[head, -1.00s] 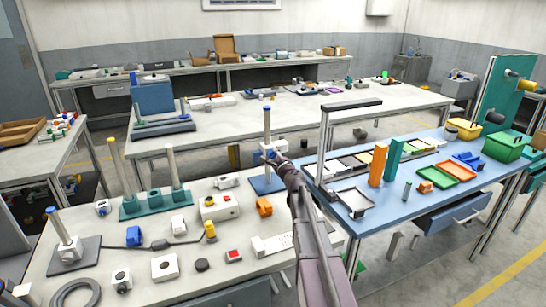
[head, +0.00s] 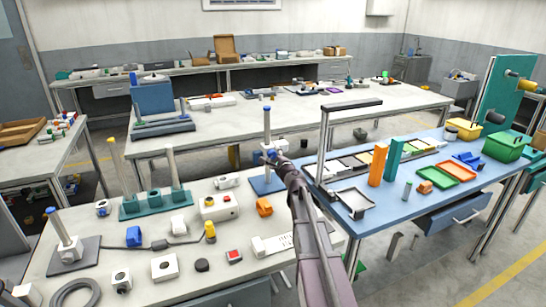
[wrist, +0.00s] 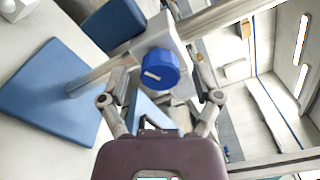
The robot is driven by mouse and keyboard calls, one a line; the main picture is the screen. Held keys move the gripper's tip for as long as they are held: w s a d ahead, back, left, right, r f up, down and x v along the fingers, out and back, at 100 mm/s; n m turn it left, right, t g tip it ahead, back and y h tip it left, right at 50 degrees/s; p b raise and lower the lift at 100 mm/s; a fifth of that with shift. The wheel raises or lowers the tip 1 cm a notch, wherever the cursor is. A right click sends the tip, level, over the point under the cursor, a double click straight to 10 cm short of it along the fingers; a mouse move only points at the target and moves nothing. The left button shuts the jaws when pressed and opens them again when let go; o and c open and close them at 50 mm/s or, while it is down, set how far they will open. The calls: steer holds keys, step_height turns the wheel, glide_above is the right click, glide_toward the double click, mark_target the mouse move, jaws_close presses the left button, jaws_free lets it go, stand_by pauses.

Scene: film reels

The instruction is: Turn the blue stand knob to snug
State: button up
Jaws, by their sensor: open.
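The blue stand knob (wrist: 158,68) is a round blue knob with a white mark on its face, on a pale clamp block (wrist: 163,34) on the stand's metal post (wrist: 97,76). In the head view the knob (head: 272,153) is small and partly covered by my arm's end. The stand's flat blue base (head: 262,185) sits at the far right corner of the front white table. My gripper (wrist: 160,86) is open, with one finger on each side of the knob. Gaps show between both fingers and the knob in the wrist view.
A grey frame (head: 325,130) stands close right of my gripper on the blue table (head: 400,205). An orange block (head: 264,207) and a white box with a red button (head: 220,208) are left of my arm. Teal-based posts (head: 155,203) stand farther left.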

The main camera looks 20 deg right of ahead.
steer(key=s, duration=1.1)
steer(key=shift+s+d, duration=0.25)
steer(key=shift+s, duration=0.1)
